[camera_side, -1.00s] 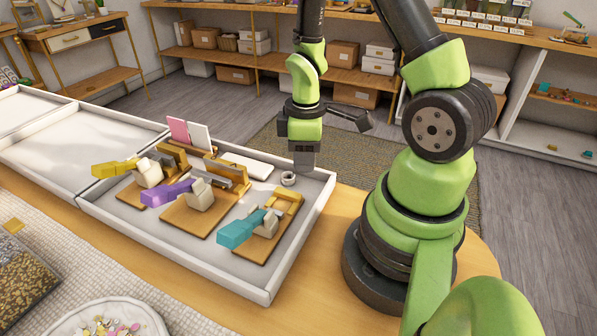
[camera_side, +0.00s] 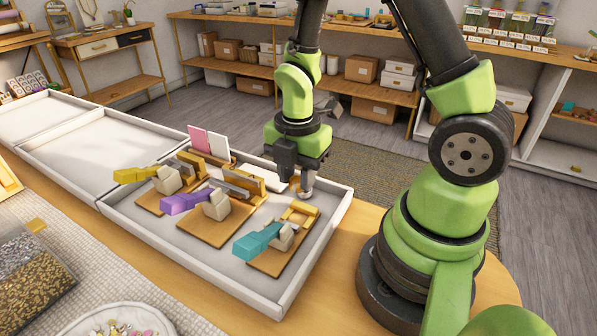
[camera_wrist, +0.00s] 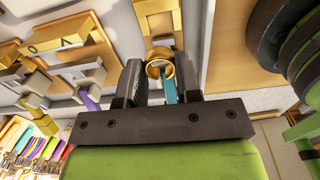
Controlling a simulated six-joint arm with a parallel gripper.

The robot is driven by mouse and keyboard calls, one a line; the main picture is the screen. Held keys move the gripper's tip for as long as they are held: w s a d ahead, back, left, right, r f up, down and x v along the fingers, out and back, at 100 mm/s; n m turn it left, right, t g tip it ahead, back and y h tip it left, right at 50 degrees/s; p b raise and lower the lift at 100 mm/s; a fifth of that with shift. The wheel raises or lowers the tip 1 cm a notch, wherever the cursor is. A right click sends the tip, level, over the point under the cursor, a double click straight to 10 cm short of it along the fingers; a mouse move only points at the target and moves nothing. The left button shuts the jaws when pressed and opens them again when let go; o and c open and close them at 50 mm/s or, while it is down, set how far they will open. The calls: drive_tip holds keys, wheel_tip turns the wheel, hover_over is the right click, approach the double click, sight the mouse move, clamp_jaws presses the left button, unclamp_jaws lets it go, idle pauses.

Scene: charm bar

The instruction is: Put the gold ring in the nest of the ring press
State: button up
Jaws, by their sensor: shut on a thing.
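My gripper (camera_wrist: 158,84) is shut on the gold ring (camera_wrist: 159,68), which shows between its two dark fingers in the wrist view. In the side view my gripper (camera_side: 297,180) hangs over the right back part of the white tray (camera_side: 333,222), just behind the teal-handled press (camera_side: 257,241). The ring is too small there to make out clearly. A small pale round piece (camera_side: 305,193) stands under the fingers. Presses with a purple handle (camera_side: 186,201) and a yellow handle (camera_side: 136,174) stand to the left. I cannot tell which is the ring press, and no nest shows clearly.
Pink and white cards (camera_side: 207,142) stand at the tray's back. An empty white tray section (camera_side: 85,150) lies to the left. A bin of beads (camera_side: 35,265) and a round dish (camera_side: 115,322) are at the front left.

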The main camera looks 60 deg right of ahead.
hover_over(296, 218)
drive_tip(key=shift+s+f, duration=0.2)
drive_tip(key=shift+f, duration=2.3)
drive_tip(key=shift+f, duration=1.15)
idle(0.5)
drive_tip(key=o, duration=0.9)
drive_tip(key=shift+w, duration=0.15)
drive_tip(key=shift+c, duration=0.3)
drive_tip(key=shift+o, duration=0.2)
wheel_tip(296, 218, up, 10)
drive_tip(key=shift+s, duration=0.25)
